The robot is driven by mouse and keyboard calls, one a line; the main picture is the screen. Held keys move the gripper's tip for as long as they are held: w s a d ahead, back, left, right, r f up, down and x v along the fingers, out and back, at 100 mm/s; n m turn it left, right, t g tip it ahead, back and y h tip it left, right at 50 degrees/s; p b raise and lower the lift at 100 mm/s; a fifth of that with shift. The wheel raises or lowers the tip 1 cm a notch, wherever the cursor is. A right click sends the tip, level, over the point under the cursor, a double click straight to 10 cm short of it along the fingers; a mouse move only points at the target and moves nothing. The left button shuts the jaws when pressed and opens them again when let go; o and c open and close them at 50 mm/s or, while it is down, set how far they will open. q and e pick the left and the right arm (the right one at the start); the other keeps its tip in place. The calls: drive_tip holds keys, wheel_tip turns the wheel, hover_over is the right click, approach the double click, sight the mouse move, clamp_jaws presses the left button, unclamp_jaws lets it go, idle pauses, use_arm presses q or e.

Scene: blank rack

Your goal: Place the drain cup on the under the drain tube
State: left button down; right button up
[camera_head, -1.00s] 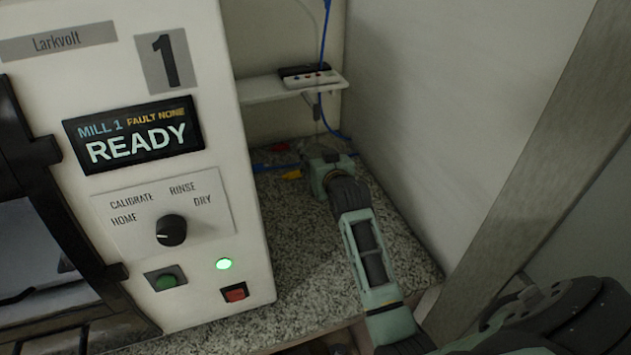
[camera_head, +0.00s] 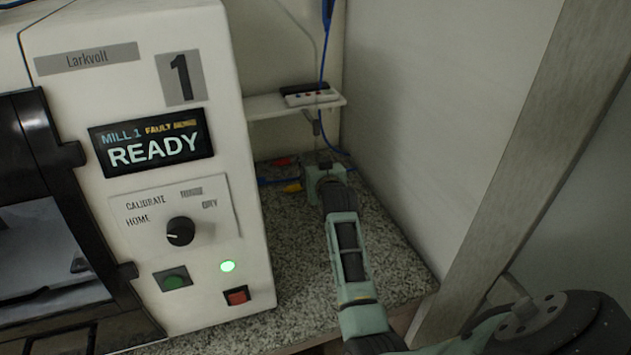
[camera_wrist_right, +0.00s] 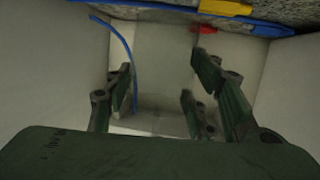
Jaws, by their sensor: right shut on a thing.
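The cup cannot be made out in the head view. A thin grey tube (camera_head: 314,42), likely the drain tube, hangs down the back wall towards the gripper; its lower end is unclear. My left gripper is not in view.
The white mill (camera_head: 235,205) stands close on the left, its display reading READY. A shelf (camera_head: 262,106) with a small device (camera_head: 311,94) is above the gripper. A side wall (camera_head: 430,120) bounds the right.

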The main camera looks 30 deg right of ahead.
drive_tip(key=shift+f, duration=0.35)
wheel_tip(320, 180, down, 2)
drive_tip(key=shift+s+f, duration=0.1)
drive_tip(key=shift+f, duration=0.6)
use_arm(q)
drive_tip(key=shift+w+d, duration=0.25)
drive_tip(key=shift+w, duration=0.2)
use_arm(e)
drive_tip(key=o, duration=1.1)
drive_tip(key=shift+f, duration=0.1)
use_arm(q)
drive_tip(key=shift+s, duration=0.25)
use_arm(e)
drive_tip(key=shift+o, duration=0.2)
